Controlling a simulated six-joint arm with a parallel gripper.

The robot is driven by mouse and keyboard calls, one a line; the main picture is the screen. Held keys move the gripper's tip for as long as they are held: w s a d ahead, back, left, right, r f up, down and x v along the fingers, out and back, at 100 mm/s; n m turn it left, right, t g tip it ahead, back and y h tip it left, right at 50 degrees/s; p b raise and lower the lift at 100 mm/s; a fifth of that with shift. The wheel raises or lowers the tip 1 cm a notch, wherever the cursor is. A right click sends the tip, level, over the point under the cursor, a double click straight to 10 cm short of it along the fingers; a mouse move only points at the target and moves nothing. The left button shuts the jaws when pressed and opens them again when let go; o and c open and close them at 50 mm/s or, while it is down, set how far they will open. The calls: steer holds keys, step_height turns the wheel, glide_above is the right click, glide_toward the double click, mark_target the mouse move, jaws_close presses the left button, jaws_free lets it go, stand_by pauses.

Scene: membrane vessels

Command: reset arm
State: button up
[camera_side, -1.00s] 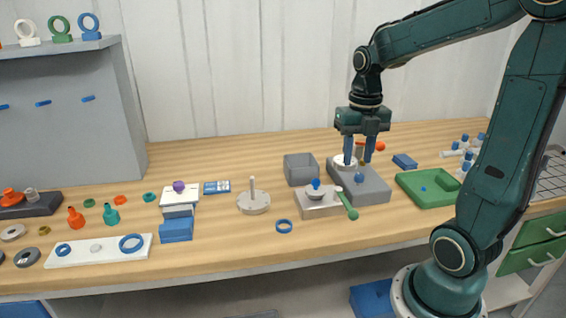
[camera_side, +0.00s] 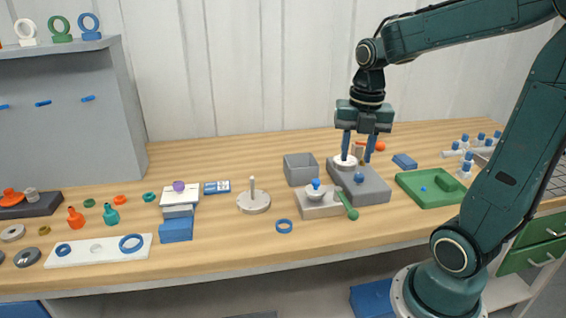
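My gripper (camera_side: 358,159) points straight down over the back of the grey block (camera_side: 372,192) at the right of the bench. Its two blue fingers are spread apart. A white round piece (camera_side: 344,163) on the block lies by the left fingertip; I cannot tell whether they touch. A small brownish piece (camera_side: 359,150) shows between or behind the fingers. I see nothing clamped. A blue ball (camera_side: 359,177) sits on the block in front of the fingers.
A grey open box (camera_side: 300,170) and a grey fixture with a green-knobbed lever (camera_side: 350,212) stand left of the block. A green tray (camera_side: 428,189) and white pieces with blue caps (camera_side: 465,150) lie right. The bench middle holds a pegged disc (camera_side: 253,201).

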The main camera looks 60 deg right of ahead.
steer(key=s+a+r+m+t, duration=0.1)
steer(key=s+a+m+t, duration=0.1)
steer(key=a+m, duration=0.4)
steer(key=s+a+r+m+t, duration=0.2)
steer(key=s+a+m, duration=0.2)
steer(key=m, duration=1.3)
steer(key=shift+a+r+m+t, duration=0.15)
steer(key=shift+a+m+t, duration=0.2)
steer(key=shift+a, duration=0.5)
